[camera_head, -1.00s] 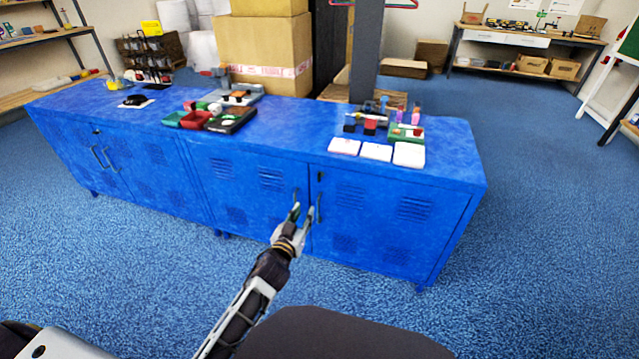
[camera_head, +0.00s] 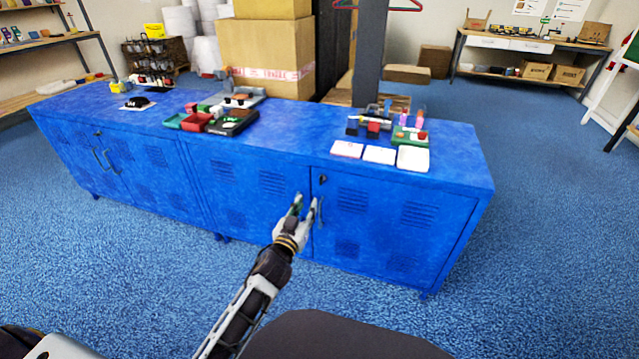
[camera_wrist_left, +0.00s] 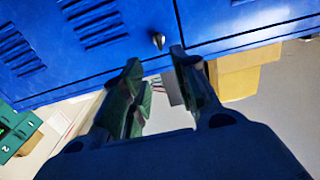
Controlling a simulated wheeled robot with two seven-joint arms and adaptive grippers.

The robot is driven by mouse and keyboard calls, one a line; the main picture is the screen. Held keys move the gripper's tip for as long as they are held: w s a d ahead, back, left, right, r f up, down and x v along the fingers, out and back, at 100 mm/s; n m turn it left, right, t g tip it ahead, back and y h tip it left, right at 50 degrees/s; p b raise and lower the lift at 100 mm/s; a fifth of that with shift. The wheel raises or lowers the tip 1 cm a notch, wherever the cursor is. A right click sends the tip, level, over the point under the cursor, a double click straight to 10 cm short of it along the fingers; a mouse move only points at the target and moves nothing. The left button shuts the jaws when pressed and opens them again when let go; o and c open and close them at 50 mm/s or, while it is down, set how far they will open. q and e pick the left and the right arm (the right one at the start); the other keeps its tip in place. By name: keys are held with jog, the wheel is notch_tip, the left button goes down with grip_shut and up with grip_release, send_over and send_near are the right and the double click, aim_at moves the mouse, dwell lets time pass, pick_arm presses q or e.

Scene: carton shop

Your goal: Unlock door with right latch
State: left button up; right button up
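The blue cabinet's right-hand unit has two doors meeting near a vertical seam. A small dark latch (camera_head: 323,180) sits at the upper left corner of the right door (camera_head: 385,215). My left gripper (camera_head: 306,201) is in front of the seam, below and left of the latch, partly hiding the door handles. In the left wrist view, my left gripper (camera_wrist_left: 156,62) has its fingers apart with nothing between them. A small dark knob (camera_wrist_left: 158,40), seemingly the latch, shows just beyond the fingertips, not touched as far as I can see. My right gripper is not in view.
Trays and small parts, including a red bin (camera_head: 196,122) and white cards (camera_head: 379,155), stand on the cabinet top (camera_head: 290,132). Large cartons (camera_head: 265,52) and a grey post (camera_head: 369,55) stand behind. Blue carpet (camera_head: 540,200) is free at the right.

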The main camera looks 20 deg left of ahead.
aim_at(320, 181)
pick_arm(q)
jog(key=shift+w+d+b, duration=0.15)
jog(key=shift+w+b, duration=1.2)
jog(key=shift+w, duration=3.95)
jog(key=shift+w+b, duration=0.35)
jog(key=shift+w, duration=0.95)
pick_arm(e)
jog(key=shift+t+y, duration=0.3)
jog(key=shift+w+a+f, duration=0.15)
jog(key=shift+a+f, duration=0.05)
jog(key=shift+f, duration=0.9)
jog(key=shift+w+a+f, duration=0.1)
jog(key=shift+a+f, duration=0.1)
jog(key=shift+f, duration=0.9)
pick_arm(q)
grip_shut()
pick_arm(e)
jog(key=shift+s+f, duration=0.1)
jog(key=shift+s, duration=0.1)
